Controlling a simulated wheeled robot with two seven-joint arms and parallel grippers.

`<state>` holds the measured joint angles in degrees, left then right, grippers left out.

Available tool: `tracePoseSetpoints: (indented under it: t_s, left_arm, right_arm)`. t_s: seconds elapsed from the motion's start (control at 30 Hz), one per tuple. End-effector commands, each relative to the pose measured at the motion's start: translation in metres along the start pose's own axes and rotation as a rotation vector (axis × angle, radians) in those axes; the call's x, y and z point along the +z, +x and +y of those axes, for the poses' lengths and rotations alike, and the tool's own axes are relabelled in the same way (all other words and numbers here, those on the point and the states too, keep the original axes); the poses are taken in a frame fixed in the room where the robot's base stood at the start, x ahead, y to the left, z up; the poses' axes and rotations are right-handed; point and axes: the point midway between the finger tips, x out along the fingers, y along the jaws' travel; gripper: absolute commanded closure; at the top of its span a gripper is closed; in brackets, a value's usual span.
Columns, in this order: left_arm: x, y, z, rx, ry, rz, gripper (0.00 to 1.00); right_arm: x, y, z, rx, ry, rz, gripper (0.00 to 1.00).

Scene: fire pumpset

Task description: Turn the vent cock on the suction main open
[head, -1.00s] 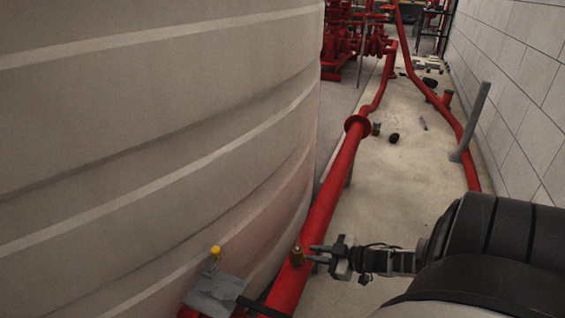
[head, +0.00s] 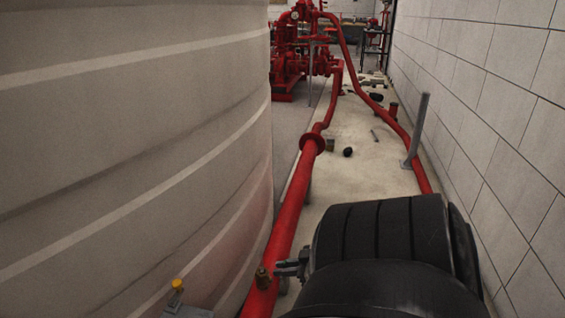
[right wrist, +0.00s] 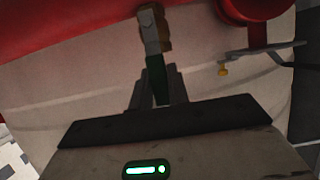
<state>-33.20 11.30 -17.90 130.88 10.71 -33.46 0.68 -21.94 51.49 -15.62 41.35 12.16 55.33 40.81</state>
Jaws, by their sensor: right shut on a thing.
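The vent cock (head: 262,277) is a small brass fitting on top of the red suction main (head: 289,214), low in the head view. In the right wrist view its brass body (right wrist: 153,30) stands against the red pipe, with a green handle (right wrist: 156,78) extending towards my gripper. My right gripper (head: 287,268) is beside the cock, on its right in the head view. In the right wrist view its fingers (right wrist: 155,94) are shut on the green handle. The fingertips are partly hidden behind the handle. My left gripper is not in view.
A large pale ribbed tank (head: 120,150) stands left of the main. A yellow-capped fitting (head: 177,284) sits by a grey plate near the tank. A grey post (head: 416,130) and block wall (head: 490,120) are at the right. Small items lie on the floor, including a black one (head: 348,152).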

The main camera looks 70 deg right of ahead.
Motion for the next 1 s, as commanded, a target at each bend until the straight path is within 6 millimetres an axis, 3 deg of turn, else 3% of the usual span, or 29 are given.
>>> tracePoseSetpoints:
  t_s: [0.07, 0.1, 0.17, 0.43, 0.57, 1.0]
  left_arm:
    - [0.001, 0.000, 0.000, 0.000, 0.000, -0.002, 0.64]
    - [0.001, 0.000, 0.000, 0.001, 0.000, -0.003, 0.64]
    - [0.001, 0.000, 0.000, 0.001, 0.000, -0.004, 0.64]
    - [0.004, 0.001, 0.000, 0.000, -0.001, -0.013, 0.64]
    - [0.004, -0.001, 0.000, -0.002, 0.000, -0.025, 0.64]
    - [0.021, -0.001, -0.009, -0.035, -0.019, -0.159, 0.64]
  right_arm:
    - [0.000, -0.001, 0.002, 0.004, 0.003, -0.004, 1.00]
    - [0.000, -0.001, 0.002, 0.004, 0.003, -0.004, 0.72]
    - [0.000, -0.001, 0.001, 0.003, 0.002, -0.004, 0.61]
    - [0.000, -0.001, 0.001, 0.002, 0.000, -0.003, 0.61]
    - [-0.001, -0.011, 0.001, 0.002, 0.001, -0.005, 0.61]
    - [-0.001, -0.110, 0.001, 0.004, 0.001, -0.009, 0.61]
